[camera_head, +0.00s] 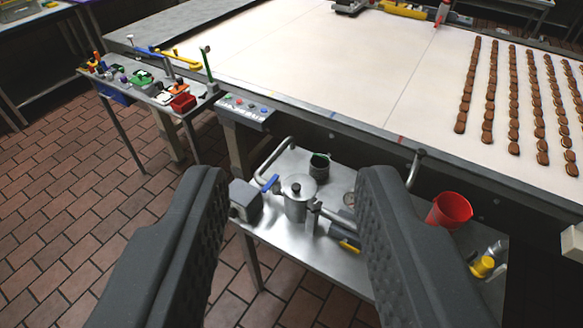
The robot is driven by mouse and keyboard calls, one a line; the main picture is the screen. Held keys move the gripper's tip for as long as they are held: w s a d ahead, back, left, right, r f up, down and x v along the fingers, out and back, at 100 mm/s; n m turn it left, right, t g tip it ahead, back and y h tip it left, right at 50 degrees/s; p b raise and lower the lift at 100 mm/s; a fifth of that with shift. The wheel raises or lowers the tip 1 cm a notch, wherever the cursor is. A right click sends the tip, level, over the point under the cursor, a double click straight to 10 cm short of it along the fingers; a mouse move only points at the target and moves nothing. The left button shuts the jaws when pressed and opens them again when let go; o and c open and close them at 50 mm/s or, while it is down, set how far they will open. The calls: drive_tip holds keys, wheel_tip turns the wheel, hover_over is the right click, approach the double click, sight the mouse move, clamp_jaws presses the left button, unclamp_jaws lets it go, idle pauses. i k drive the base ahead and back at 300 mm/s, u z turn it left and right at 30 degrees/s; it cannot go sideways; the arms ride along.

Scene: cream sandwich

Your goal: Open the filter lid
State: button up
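The filter (296,208) is a small silver metal canister on the lower steel cart, near the picture's centre. Its round lid (298,186) is on top, with a dark knob in the middle, and looks closed. A blue-handled valve (270,184) sits to its left. My gripper (290,190) is open and empty. Its two dark ridged fingers frame the filter from well in front, touching nothing. The lower right of the filter is partly hidden by pipe fittings.
A red bucket (449,210) stands on the cart's right. A dark green cup (319,166) is behind the filter. The long conveyor (330,62), with rows of brown biscuits (513,100), runs above and behind. A control box (246,111) hangs at its edge. A tool table (150,88) stands left; tiled floor is clear.

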sight(298, 188)
drive_tip(key=i, duration=0.55)
drive_tip(key=z, duration=0.05)
drive_tip(key=k, duration=1.35)
drive_tip(key=u, duration=0.45)
drive_tip(key=i, duration=2)
drive_tip(key=z, duration=0.35)
